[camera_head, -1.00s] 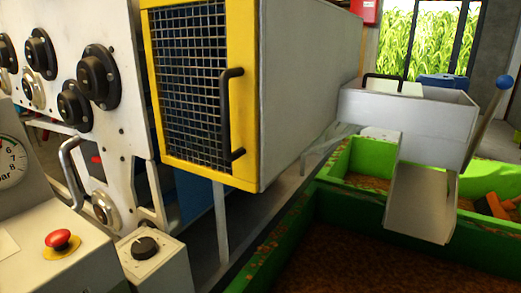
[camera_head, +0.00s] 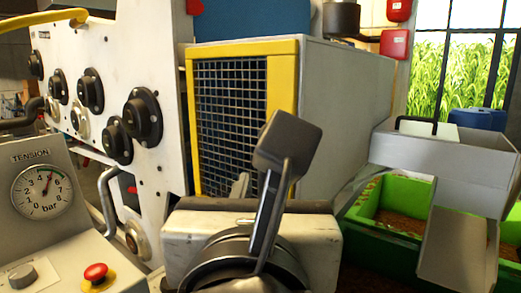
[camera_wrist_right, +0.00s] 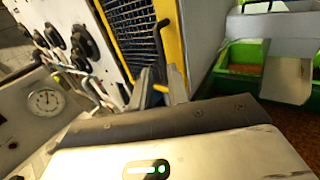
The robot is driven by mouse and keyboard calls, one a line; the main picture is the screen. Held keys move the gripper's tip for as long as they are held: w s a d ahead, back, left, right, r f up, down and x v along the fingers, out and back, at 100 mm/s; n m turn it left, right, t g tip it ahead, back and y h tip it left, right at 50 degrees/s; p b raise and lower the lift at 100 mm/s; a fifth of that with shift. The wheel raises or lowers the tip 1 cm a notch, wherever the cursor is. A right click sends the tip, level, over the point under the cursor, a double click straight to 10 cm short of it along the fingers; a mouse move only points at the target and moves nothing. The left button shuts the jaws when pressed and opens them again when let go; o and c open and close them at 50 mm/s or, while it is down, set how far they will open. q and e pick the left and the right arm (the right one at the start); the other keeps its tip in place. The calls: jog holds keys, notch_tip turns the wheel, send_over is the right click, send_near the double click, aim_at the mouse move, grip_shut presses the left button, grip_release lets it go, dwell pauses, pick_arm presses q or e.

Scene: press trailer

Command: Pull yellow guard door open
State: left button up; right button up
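The yellow-framed guard door (camera_head: 283,85) with its wire mesh is on the front of a grey box and looks shut. My right gripper (camera_head: 262,170) is in front of it and covers its lower right part. The black door handle is hidden behind the gripper in the head view. In the right wrist view, the handle (camera_wrist_right: 158,36) shows on the yellow frame (camera_wrist_right: 170,30) just beyond the fingertips (camera_wrist_right: 160,74). The fingers look apart, with the handle's lower end seen between them; contact cannot be told. My left gripper is not in view.
A control panel with a pressure gauge (camera_head: 42,191) and a red stop button (camera_head: 96,272) is at lower left. Black knobs (camera_head: 142,116) stick out left of the door. A grey chute (camera_head: 445,155) and green bin (camera_head: 400,235) stand to the right.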

jog(key=w, duration=0.4)
jog(key=w+p, duration=0.1)
jog(key=w, duration=0.8)
jog(key=shift+w+d+p, duration=0.25)
jog(key=shift+w+p, duration=0.05)
jog(key=shift+p, duration=0.05)
grip_shut()
